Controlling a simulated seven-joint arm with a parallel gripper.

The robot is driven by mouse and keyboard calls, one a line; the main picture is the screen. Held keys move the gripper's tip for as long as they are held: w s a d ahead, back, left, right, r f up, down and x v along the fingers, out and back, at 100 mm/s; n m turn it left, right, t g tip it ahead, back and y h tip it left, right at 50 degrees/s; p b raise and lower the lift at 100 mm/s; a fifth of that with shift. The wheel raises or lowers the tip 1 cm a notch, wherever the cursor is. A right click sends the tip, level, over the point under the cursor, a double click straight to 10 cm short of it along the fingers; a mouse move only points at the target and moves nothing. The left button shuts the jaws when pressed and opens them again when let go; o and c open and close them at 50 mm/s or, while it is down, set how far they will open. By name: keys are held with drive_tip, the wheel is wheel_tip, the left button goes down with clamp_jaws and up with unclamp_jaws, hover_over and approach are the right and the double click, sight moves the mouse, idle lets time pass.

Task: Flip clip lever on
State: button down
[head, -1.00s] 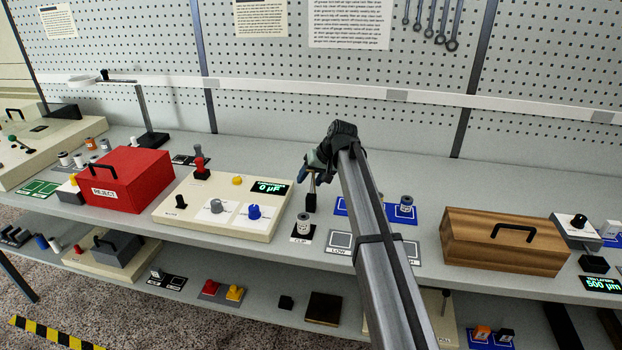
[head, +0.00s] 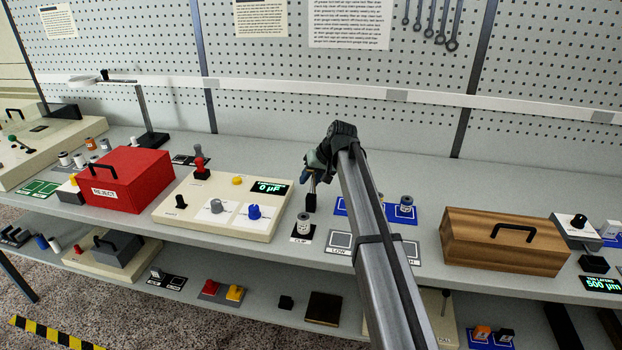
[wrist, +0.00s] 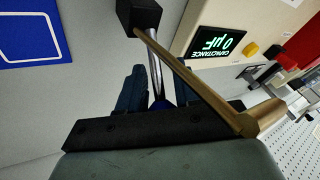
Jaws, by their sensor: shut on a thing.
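The clip lever stands on a small black block (head: 311,203) behind the pad marked CLIP (head: 301,240). A grey and white spool (head: 304,223) stands upright on that pad. A brass-coloured bar (wrist: 195,80) runs diagonally from the block across the right side of my gripper. My gripper (head: 312,180) is shut on the lever near its blue end; in the wrist view its dark fingers (wrist: 160,92) lie on either side.
A cream panel (head: 170,208) with knobs and a display (head: 269,187) reading 0 µF stands to the left. Blue-marked pads (head: 345,207) with a spool (head: 406,203) lie right of the block, partly behind my arm. A wooden box (head: 470,241) stands farther right.

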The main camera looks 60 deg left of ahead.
drive_tip(key=shift+s+d, duration=0.1)
drive_tip(key=shift+d, duration=0.05)
drive_tip(key=t+y, duration=0.1)
drive_tip(key=s+d+r+n+t+y, duration=0.1)
drive_tip(key=y, duration=0.1)
drive_tip(key=t+y, duration=0.1)
drive_tip(key=shift+s+d+r+n+t+y, duration=0.25)
drive_tip(key=shift+s+d+n+t+y, duration=0.05)
drive_tip(key=shift+s+d+t, duration=0.1)
drive_tip(key=t+y, duration=0.1)
drive_tip(key=s+d+n+y, duration=0.1)
drive_tip(key=shift+r+t+y, duration=0.15)
drive_tip(key=shift+t+y, duration=0.25)
drive_tip(key=shift+s+d+n+t+y, duration=0.15)
drive_tip(key=shift+n+t+y, duration=0.15)
drive_tip(key=shift+y, duration=0.25)
drive_tip(key=shift+s+d+n+t+y, duration=0.15)
drive_tip(key=shift+n+t+y, duration=0.15)
drive_tip(key=shift+y, duration=0.25)
drive_tip(key=shift+t+y, duration=0.3)
drive_tip(key=c, duration=0.8)
unclamp_jaws()
drive_tip(key=shift+c, duration=0.2)
